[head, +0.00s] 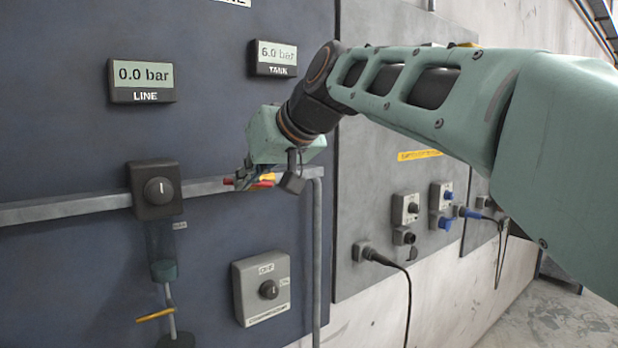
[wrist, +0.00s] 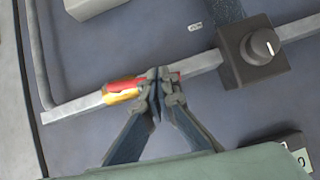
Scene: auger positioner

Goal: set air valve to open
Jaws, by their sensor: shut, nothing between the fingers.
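A valve with a red lever (head: 264,184) and a yellow part sits on the grey horizontal pipe (head: 75,207), left of the pipe's downward bend. The red lever (wrist: 126,84) also shows in the wrist view, lying roughly along the pipe. My gripper (head: 243,180) is shut and empty at the lever. In the wrist view my gripper (wrist: 159,75) covers part of the lever, and a bit of red shows beyond the fingertips. I cannot tell whether the fingers touch it. The LINE display (head: 142,81) reads 0.0 bar and the TANK display (head: 273,58) reads 6.0 bar.
A black knob box (head: 156,190) sits on the pipe to the left. A yellow handle (head: 155,315) is below it. A grey switch box (head: 262,289) is mounted under the pipe. Grey panels with plugs and cables (head: 385,263) are to the right.

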